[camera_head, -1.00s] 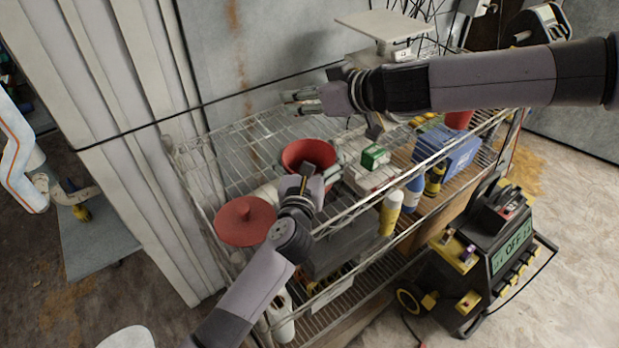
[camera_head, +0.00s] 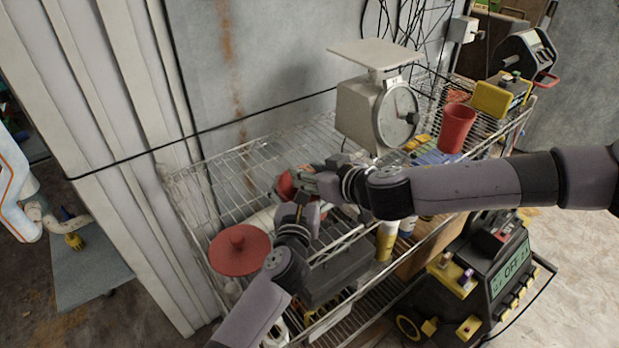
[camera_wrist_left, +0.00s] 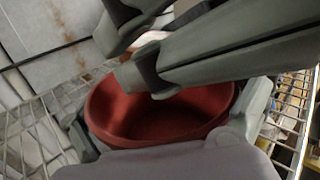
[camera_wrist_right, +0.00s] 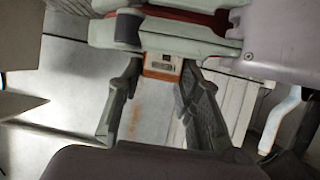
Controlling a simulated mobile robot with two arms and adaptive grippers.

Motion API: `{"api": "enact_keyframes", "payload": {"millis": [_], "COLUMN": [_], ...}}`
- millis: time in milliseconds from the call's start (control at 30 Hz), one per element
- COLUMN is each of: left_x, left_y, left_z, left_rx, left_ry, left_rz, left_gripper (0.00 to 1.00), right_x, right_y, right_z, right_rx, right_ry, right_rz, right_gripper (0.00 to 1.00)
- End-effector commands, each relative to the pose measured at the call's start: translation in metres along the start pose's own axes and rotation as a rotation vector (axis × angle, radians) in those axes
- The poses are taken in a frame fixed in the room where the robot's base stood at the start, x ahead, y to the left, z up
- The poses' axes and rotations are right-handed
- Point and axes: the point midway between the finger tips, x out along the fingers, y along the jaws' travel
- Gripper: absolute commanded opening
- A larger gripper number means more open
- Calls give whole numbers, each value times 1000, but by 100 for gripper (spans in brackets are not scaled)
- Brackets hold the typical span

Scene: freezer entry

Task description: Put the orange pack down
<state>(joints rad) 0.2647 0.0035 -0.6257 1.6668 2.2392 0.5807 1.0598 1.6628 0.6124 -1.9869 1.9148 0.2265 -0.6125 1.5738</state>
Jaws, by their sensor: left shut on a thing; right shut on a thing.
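The orange pack (camera_wrist_right: 161,66), orange with a pale label, sits between the fingertips of my right gripper (camera_head: 312,181) in the right wrist view. My right arm hides it in the head view. My right gripper is shut on it, over the mouth of a red pot (camera_head: 285,185). The pot also shows from above in the left wrist view (camera_wrist_left: 160,118), where its visible inside looks empty. My left gripper (camera_head: 303,197) is shut on the pot, with grey fingers at its sides.
A wire shelf (camera_head: 205,190) bears the pot, a red lid (camera_head: 237,252), a kitchen scale (camera_head: 380,105) and a red cup (camera_head: 456,128). A machine (camera_head: 490,265) stands on the floor at right.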

Motion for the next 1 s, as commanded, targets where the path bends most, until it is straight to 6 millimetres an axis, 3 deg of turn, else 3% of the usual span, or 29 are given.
{"api": "enact_keyframes", "payload": {"millis": [100,867,900,1000], "left_x": [0,0,0,0], "left_y": [0,0,0,0], "left_z": [0,0,0,0], "left_rx": [0,0,0,0], "left_ry": [0,1,1,0], "left_rz": [0,0,0,0], "left_gripper": [66,66,66,66], "right_x": [5,11,11,11], "right_y": [0,0,0,0], "right_z": [11,22,23,23], "right_rx": [0,-1,-1,-1], "right_ry": [0,1,1,0], "right_rz": [-1,0,0,-1], "right_gripper": [5,5,34,41]}}
